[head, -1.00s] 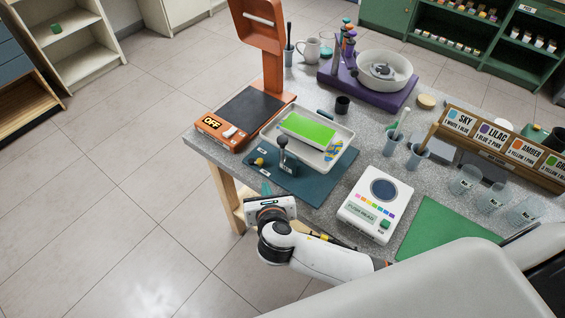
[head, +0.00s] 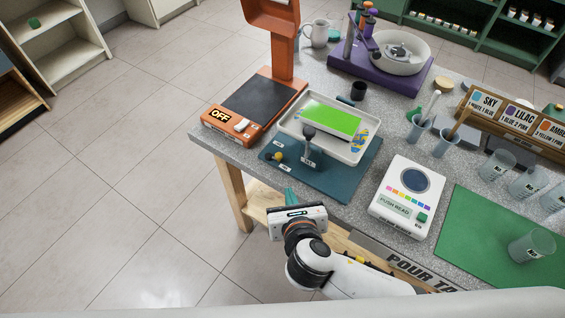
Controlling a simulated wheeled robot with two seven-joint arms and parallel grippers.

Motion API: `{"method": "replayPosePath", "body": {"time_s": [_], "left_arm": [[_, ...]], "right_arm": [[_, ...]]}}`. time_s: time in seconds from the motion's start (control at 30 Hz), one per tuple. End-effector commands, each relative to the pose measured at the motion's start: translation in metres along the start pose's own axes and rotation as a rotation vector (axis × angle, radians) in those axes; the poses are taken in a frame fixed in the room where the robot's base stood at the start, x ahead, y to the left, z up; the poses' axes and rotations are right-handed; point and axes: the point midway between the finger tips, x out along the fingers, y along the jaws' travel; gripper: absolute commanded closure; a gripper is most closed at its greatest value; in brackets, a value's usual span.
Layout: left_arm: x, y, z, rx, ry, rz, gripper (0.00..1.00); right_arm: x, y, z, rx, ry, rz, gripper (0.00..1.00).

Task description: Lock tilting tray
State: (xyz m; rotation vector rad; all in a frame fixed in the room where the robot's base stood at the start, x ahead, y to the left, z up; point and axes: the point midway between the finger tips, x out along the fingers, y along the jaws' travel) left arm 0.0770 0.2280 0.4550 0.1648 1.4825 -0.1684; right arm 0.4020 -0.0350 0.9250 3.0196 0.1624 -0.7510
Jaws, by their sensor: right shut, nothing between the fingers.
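The tilting tray is a white tray (head: 287,123) with a bright green slab (head: 332,122) and a blue-and-yellow patch at its right end. It sits on a dark teal base (head: 341,181) near the table's left front corner. A dark-knobbed lever (head: 309,147) stands upright at the tray's front edge. A small yellow-and-black knob (head: 276,157) sits on the base to its left. My right gripper (head: 290,194) is shut and empty, in front of the table edge, below and apart from the lever. My left gripper is not in view.
An orange press (head: 270,70) marked OFF stands left of the tray. A white colour reader (head: 408,197) stands to the right, beside a green mat (head: 480,235) with a cup. A purple wheel stand (head: 380,78) is behind. Open floor lies left.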

Motion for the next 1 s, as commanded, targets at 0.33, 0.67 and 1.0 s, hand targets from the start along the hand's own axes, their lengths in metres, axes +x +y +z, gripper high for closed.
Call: {"method": "replayPosePath", "body": {"time_s": [0.33, 0.67, 1.0], "left_arm": [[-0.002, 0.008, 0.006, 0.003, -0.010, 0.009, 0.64], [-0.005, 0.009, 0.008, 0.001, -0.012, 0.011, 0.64], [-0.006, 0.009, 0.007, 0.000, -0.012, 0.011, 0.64]], "right_arm": [[0.057, 0.000, -0.001, 0.000, 0.001, 0.003, 1.00], [0.118, 0.000, -0.007, 0.001, 0.000, 0.002, 1.00], [0.137, 0.000, -0.011, 0.001, 0.000, 0.000, 1.00]]}}
